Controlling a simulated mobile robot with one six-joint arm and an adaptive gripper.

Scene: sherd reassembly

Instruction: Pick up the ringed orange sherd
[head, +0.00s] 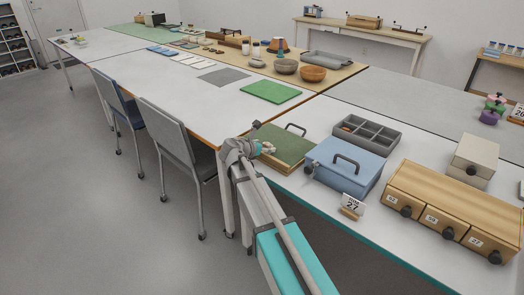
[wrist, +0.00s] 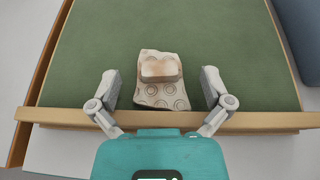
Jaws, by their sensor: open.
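A pale cream sherd (wrist: 160,97) with stamped rings lies on a green-lined tray (wrist: 235,45), near the tray's wooden front edge. My gripper (wrist: 160,76) is open, with one finger on each side of the sherd and a gap on both sides. In the head view my gripper (head: 267,148) is over the left part of the green tray (head: 287,143), and the sherd is too small to make out there.
A blue box (head: 345,168) with a handle stands right of the tray. Behind it is a grey compartment tray (head: 367,134). A wooden drawer unit (head: 446,208) stands at the right. A number card (head: 351,206) stands in front of the blue box. White table is bare left of the tray.

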